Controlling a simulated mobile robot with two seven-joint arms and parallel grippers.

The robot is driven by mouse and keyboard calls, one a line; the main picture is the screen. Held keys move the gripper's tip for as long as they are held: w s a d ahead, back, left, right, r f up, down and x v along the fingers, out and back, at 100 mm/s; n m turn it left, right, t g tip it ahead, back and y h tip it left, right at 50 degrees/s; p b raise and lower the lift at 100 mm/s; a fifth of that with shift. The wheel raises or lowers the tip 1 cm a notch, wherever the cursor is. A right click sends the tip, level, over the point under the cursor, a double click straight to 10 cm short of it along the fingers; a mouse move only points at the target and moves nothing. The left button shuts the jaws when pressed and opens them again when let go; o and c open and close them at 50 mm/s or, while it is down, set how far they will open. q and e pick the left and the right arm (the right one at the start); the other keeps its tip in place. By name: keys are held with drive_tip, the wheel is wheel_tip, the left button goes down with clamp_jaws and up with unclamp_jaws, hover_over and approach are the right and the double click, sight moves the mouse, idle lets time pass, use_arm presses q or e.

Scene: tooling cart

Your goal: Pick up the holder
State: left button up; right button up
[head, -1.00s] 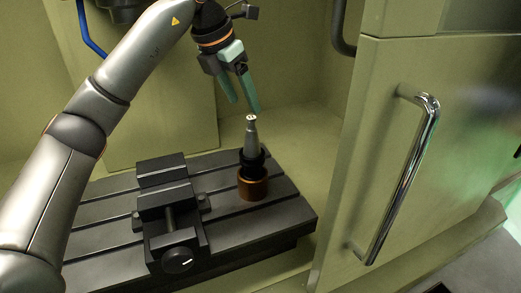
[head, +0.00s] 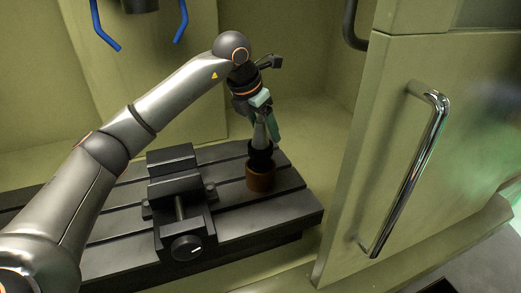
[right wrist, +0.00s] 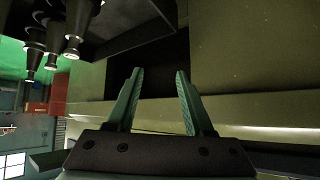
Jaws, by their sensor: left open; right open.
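The holder (head: 260,149) stands upright in a brown round base (head: 260,178) on the slotted black machine table, right of the vise. Its cone is partly hidden by my gripper. My left gripper (head: 266,138) is open and points down at the holder, its green fingers beside the cone; I cannot tell whether they touch it. My right gripper (right wrist: 156,100) shows in the right wrist view, open and with nothing between its green fingers.
A black vise (head: 180,205) sits on the machine table (head: 238,227) left of the holder. A cabinet door with a chrome handle (head: 411,172) stands at the right. Blue hoses (head: 103,28) hang at the back. Several dark holders (right wrist: 74,22) hang at upper left in the right wrist view.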

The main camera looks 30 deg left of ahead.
use_arm(q)
clamp_jaws()
idle(0.6)
idle(0.8)
drive_tip(key=shift+r, duration=0.15)
